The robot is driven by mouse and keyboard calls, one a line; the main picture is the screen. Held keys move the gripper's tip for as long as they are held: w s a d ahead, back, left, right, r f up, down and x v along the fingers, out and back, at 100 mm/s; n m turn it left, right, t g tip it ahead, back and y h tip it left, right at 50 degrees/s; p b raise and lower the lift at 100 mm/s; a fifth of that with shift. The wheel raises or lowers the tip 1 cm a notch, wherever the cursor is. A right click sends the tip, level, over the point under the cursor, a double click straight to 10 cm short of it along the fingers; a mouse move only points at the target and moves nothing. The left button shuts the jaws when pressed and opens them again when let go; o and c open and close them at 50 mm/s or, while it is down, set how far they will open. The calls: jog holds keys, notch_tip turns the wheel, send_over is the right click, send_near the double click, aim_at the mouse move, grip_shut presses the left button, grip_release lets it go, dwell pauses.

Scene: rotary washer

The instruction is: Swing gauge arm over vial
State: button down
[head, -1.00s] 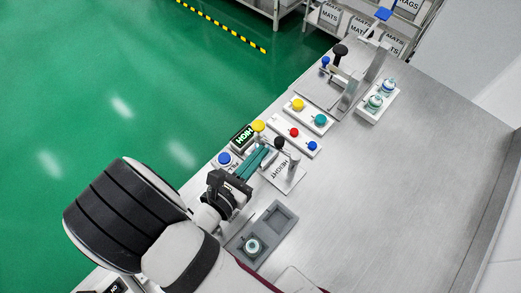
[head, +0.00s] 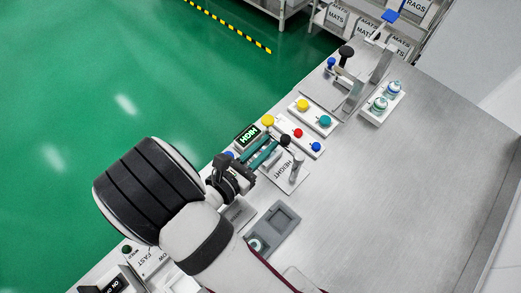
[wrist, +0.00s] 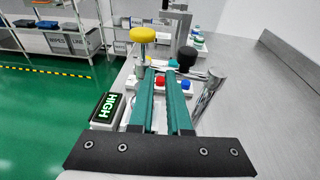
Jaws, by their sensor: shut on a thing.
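The height gauge has a plate marked HEIGHT (head: 284,174), a metal post (head: 298,168) and a thin arm with a black knob (head: 285,140). In the wrist view, the post (wrist: 210,95) stands right of my fingers and the black knob (wrist: 187,58) just beyond their tips. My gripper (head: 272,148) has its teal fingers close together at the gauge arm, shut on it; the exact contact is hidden. It also shows in the wrist view (wrist: 162,72). A vial (head: 255,243) sits in the grey tray (head: 287,214), partly covered by my arm.
A display (head: 248,135) reads HIGH, with a yellow knob (head: 268,120) beside it. Button panels (head: 299,139) stand beyond the gauge. Two vials (head: 380,104) sit in a white rack (head: 371,117). The right side of the bench (head: 430,180) is clear.

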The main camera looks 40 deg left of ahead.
jog(key=shift+w+d, duration=0.1)
jog(key=shift+w, duration=0.25)
jog(key=a+v, duration=0.1)
jog(key=v, duration=1.4)
jog(key=w+d+r+m+g+h, duration=0.3)
jog(key=w+d+m+g+h, duration=0.25)
jog(key=d+m, duration=0.45)
jog(key=w+d+r+m+g+h, duration=0.35)
jog(key=w+d+m+g, duration=0.3)
jog(key=d+m, duration=0.4)
jog(key=s+d+r+m+g+y, duration=0.1)
jog(key=s+d+m+g+y, duration=0.1)
jog(key=m, duration=0.9)
jog(key=s+d+r+m+g+y, duration=0.1)
jog(key=s+d+m+y, duration=0.3)
jog(key=m, duration=0.7)
jog(key=d+g+y, duration=0.1)
jog(key=d+y, duration=0.1)
jog(key=y, duration=0.1)
jog(key=shift+y, duration=0.3)
